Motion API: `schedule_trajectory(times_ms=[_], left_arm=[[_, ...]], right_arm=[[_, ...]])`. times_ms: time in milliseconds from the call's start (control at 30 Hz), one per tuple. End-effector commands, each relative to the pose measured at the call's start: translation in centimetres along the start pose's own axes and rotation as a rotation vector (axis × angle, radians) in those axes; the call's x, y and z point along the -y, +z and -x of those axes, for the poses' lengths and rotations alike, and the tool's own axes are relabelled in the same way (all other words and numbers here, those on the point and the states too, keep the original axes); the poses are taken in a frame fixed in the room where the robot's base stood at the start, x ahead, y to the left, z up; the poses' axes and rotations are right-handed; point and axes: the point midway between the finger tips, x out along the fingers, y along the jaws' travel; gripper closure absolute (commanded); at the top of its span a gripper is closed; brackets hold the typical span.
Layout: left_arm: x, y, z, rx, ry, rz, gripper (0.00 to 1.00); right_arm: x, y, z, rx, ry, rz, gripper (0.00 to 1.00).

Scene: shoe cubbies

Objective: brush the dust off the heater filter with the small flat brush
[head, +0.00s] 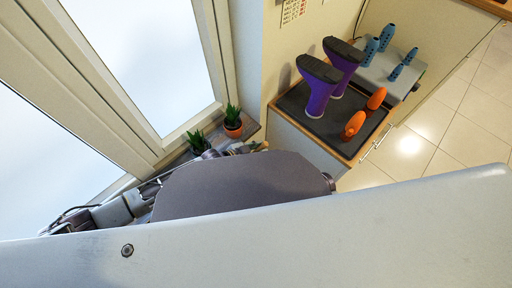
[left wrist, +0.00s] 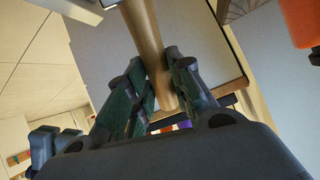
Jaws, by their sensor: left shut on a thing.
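My left gripper (head: 246,149) shows small in the head view, beyond my own arm and body parts, near the window sill. In the left wrist view my left gripper (left wrist: 163,82) has its dark green-padded fingers closed around a round wooden handle (left wrist: 147,40). The handle runs up between the fingers and out at the top edge. A small tan bit of it (head: 264,145) shows in the head view. The brush's bristles cannot be made out. I cannot identify the heater filter in either view. My right gripper is not in view.
Purple boots (head: 319,90) stand upside down on a dark-topped cabinet (head: 296,106) with orange shoe-shaped pieces (head: 355,124). Blue pieces (head: 388,37) stand on a grey surface behind. Potted plants (head: 233,128) stand on the sill by the window. Tiled floor lies open at right.

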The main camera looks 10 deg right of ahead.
Motion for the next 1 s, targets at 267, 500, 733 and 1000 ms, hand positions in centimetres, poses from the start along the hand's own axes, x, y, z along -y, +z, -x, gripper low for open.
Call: schedule_trajectory(times_ms=[267,500,733,1000], left_arm=[[-1.6,-0.6,0.0,0.001,0.002,0.004,1.00],[-2.0,-0.7,-0.1,0.000,0.000,0.001,1.00],[-2.0,-0.7,-0.1,0.000,0.000,0.001,1.00],[-2.1,-0.3,0.6,0.001,0.000,0.001,1.00]], right_arm=[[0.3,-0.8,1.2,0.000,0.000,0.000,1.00],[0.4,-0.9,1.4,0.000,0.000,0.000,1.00],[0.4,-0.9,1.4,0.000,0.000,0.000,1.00],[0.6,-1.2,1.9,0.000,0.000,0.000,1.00]])
